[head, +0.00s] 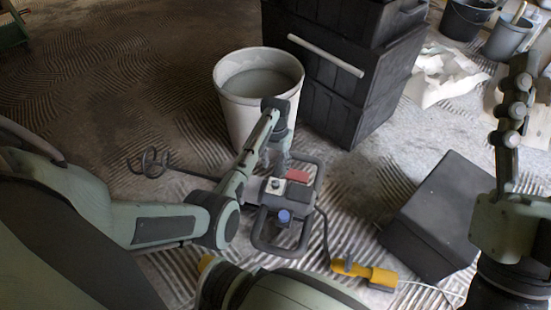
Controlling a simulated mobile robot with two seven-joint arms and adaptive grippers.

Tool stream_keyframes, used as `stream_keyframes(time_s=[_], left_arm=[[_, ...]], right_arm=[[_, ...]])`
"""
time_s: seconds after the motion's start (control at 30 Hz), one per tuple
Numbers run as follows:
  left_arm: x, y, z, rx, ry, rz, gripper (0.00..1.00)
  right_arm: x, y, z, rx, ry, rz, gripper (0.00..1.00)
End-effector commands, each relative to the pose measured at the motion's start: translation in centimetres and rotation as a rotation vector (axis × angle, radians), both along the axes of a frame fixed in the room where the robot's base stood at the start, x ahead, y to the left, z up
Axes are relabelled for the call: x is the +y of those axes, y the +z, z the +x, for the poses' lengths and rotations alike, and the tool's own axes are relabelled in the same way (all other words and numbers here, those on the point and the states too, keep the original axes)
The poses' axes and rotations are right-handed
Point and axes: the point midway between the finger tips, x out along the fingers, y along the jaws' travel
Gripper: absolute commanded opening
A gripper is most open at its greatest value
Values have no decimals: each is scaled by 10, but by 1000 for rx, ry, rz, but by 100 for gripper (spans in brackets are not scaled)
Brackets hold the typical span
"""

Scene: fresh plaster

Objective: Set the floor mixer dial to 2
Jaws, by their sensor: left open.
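The floor mixer (270,190) lies on the floor at the centre of the head view. It has black loop handles, a pale top panel, a red part (298,176) and a blue round knob (284,216). A small dark and white round part (275,185), perhaps the dial, sits on the panel; its numbers are too small to read. My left gripper (277,165) is open, pointing down just above the mixer's far side; I cannot tell if it touches. My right gripper (514,95) appears at the right edge, pointing up, far from the mixer.
A white bucket (228,115) of grey plaster stands behind the mixer, next to stacked black toolboxes (350,115). A black box (445,215) sits to the right. A yellow connector (365,272) with cable lies in front. The mixer's whisk (150,162) extends left over ridged floor.

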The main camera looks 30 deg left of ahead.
Motion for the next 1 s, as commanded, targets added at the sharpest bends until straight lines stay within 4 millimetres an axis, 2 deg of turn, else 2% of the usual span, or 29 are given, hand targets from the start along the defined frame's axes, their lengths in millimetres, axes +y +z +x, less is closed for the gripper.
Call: stream_keyframes(time_s=[0.1, 0.23, 0.8, 0.93, 1.0], left_arm=[[0, 16, 0, -1, -1, 0, 46], [-1, 25, -1, 1, -1, 0, 46], [0, 27, 0, -1, 0, 0, 46], [6, 29, 11, -102, -10, 38, 46], [10, 38, 28, -247, -29, 82, 46]], right_arm=[[0, 0, 0, 0, 0, 0, 51], [0, 0, 0, 0, 0, 0, 51], [0, 0, 0, 0, 0, 0, 51], [0, 0, 0, 0, 0, 0, 51], [0, 0, 0, 0, 0, 0, 51]])
